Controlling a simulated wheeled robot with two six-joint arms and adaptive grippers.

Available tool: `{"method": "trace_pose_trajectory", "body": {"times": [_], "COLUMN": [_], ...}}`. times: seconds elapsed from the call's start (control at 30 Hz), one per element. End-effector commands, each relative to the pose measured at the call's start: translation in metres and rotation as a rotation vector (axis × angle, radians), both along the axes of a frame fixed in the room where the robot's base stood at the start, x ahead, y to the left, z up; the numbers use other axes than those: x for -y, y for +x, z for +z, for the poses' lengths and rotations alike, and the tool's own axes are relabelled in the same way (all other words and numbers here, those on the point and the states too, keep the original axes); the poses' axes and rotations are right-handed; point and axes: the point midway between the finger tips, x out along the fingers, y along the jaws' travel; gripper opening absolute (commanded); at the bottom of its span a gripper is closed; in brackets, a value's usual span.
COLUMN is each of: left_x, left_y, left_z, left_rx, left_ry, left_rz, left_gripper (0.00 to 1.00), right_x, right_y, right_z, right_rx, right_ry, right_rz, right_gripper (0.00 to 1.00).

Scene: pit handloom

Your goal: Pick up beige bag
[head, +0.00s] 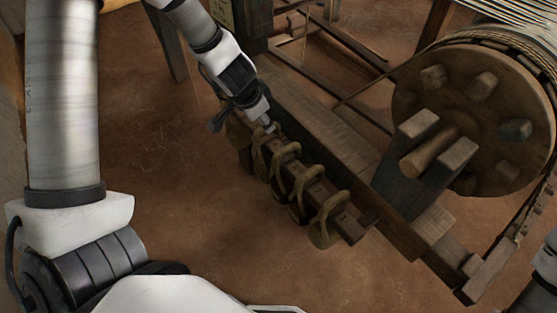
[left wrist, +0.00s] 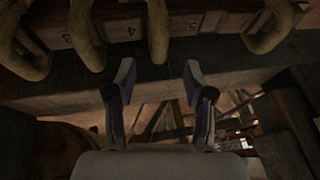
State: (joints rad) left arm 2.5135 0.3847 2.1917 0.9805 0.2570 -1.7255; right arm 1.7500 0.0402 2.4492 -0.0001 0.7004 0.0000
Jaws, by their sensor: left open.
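Several beige-olive bags hang by thick loops from a wooden rail (head: 318,190) in the middle of the head view. The nearest bag (head: 324,229) hangs close to the rail's front end. My left gripper (head: 264,123) is at the far end of the rail, close to the loops; contact cannot be told. In the left wrist view, the left gripper (left wrist: 159,78) is open with nothing between its fingers. One loop (left wrist: 158,30) shows just beyond the gap between the fingers, and others (left wrist: 86,35) show to the sides. The bag bodies are mostly hidden there.
The rail carries numbered pale labels (left wrist: 127,28). A large wooden loom drum (head: 470,125) and its beams (head: 340,150) stand right of the rail. The earthen floor (head: 160,190) is clear to the left.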

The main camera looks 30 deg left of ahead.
Motion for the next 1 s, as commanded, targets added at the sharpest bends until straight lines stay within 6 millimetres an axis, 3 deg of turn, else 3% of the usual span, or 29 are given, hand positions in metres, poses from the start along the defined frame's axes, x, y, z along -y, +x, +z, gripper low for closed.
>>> {"method": "trace_pose_trajectory", "body": {"times": [0.27,0.5,0.73,0.77,0.9,1.0], "left_x": [-0.001,-0.003,-0.003,-0.003,-0.003,-0.003], "left_y": [0.016,0.028,0.031,0.031,0.031,0.031], "left_z": [-0.029,-0.068,-0.066,-0.066,-0.066,-0.066], "left_rx": [0.012,0.011,0.011,0.011,0.010,0.010], "left_ry": [-0.003,0.001,-0.001,-0.001,-0.001,-0.001], "left_rz": [-0.017,-0.019,-0.017,-0.017,-0.017,-0.017], "left_gripper": [0.53,0.53,0.53,0.49,0.00,0.00], "right_x": [0.000,0.000,0.000,0.000,0.000,0.000], "right_y": [-0.001,-0.001,-0.001,-0.001,-0.001,-0.001], "right_z": [-0.030,-0.065,-0.062,-0.062,-0.062,-0.063], "right_rx": [-0.001,-0.002,-0.001,-0.001,-0.001,-0.001], "right_ry": [0.000,0.000,0.000,0.000,0.000,0.000], "right_rz": [0.000,0.000,0.000,0.000,0.000,0.000], "right_gripper": [0.40,0.40,0.40,0.40,0.40,0.40]}}
